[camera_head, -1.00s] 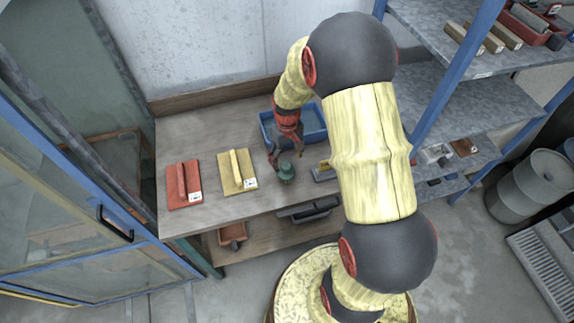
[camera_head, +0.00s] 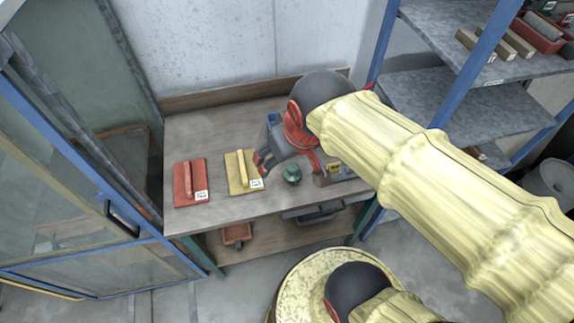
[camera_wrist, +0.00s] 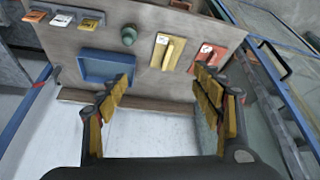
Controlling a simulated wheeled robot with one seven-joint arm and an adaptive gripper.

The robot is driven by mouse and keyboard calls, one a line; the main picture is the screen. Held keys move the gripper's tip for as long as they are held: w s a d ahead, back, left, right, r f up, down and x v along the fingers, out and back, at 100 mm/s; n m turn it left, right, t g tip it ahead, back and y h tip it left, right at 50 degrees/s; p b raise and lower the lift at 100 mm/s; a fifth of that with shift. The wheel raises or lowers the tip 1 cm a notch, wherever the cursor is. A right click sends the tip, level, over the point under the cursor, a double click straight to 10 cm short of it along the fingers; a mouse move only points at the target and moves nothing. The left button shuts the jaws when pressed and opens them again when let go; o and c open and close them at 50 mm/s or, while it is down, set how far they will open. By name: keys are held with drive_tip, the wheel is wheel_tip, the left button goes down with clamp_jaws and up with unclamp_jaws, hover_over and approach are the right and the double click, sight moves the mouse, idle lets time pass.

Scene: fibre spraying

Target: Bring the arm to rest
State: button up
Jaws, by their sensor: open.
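My arm crosses the right half of the head view, with its yellow covered link slanting from the wrist to the lower right. My gripper (camera_head: 289,168) hangs above the workbench (camera_head: 225,210), its two fingers wide apart and nothing between them. In the wrist view my gripper (camera_wrist: 164,84) also shows open, with yellow pads on both fingers. A small green object (camera_head: 292,174) shows in the head view between the fingers, on the bench below. The blue tray (camera_wrist: 103,66) shows in the wrist view; in the head view my gripper mostly hides it.
A red float (camera_head: 182,186) and a yellow float (camera_head: 236,172) lie on the bench's left half. A blue-framed shelf (camera_head: 480,120) stands to the right, a glazed blue door (camera_head: 70,215) to the left. An orange bin (camera_head: 236,233) is on the lower shelf.

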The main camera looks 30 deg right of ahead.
drive_tip(key=s, duration=0.2)
drive_tip(key=s+a+r, duration=0.1)
drive_tip(key=shift+s+a+t, duration=0.1)
drive_tip(key=shift+s+t, duration=0.2)
